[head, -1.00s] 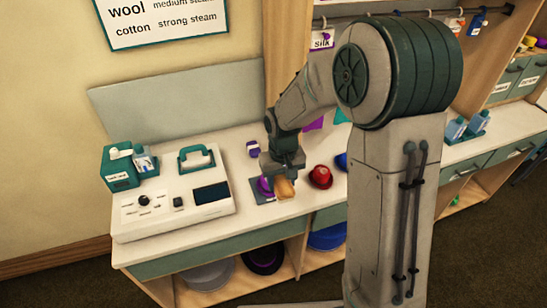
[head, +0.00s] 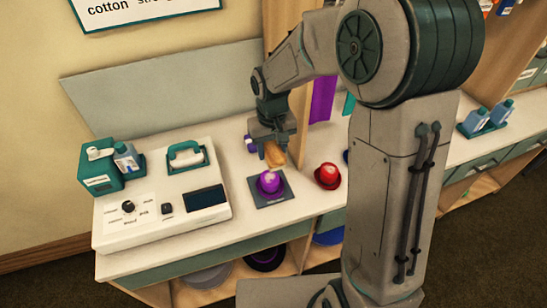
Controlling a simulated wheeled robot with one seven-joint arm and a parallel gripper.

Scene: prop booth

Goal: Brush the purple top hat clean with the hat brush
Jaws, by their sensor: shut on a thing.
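The purple top hat (head: 268,182) sits on a dark square mat (head: 272,201) on the counter, with a pale patch showing on its top. My gripper (head: 272,142) is shut on the hat brush (head: 275,154), which has a tan wooden body. The brush is held tilted just above and behind the hat. A small gap seems to show between them, but I cannot tell surely whether they touch. The brush's bristles are not clear to see.
A red hat (head: 327,176) stands right of the mat. A white steamer box (head: 160,205) with a green handle fills the left counter. A purple item (head: 249,144) lies behind the brush. My arm hides part of the right counter.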

